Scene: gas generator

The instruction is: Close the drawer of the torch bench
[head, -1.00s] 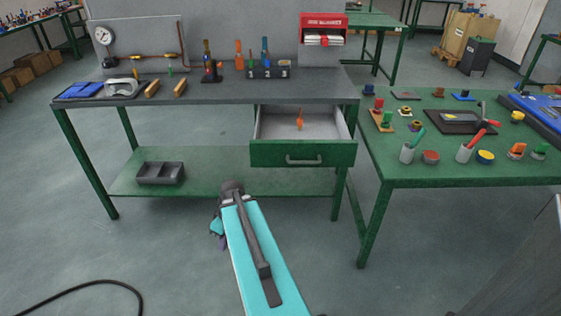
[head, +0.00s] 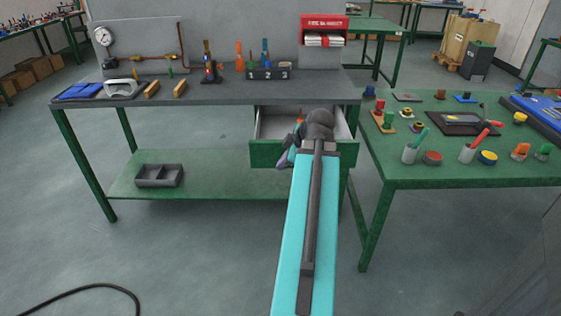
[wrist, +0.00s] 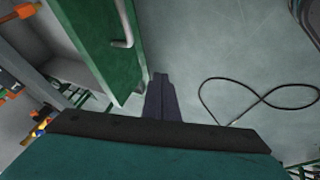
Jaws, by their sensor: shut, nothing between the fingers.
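The torch bench (head: 210,95) has a grey top and green legs. Its green-fronted drawer (head: 264,152) is pulled out at the right end, under the top, and my arm hides part of its front. An orange item lies inside the drawer. In the wrist view the drawer front (wrist: 104,45) stands at upper left with its metal handle (wrist: 127,28). My gripper (wrist: 160,82) is shut and empty, in front of the drawer's front panel and clear of the handle. In the head view my gripper (head: 286,160) is partly hidden by my wrist.
A green table (head: 450,175) with several small parts and cups stands close on the right. A grey divided tray (head: 159,175) sits on the bench's lower shelf. A black cable (head: 85,290) lies on the floor at front left. The floor before the bench is otherwise open.

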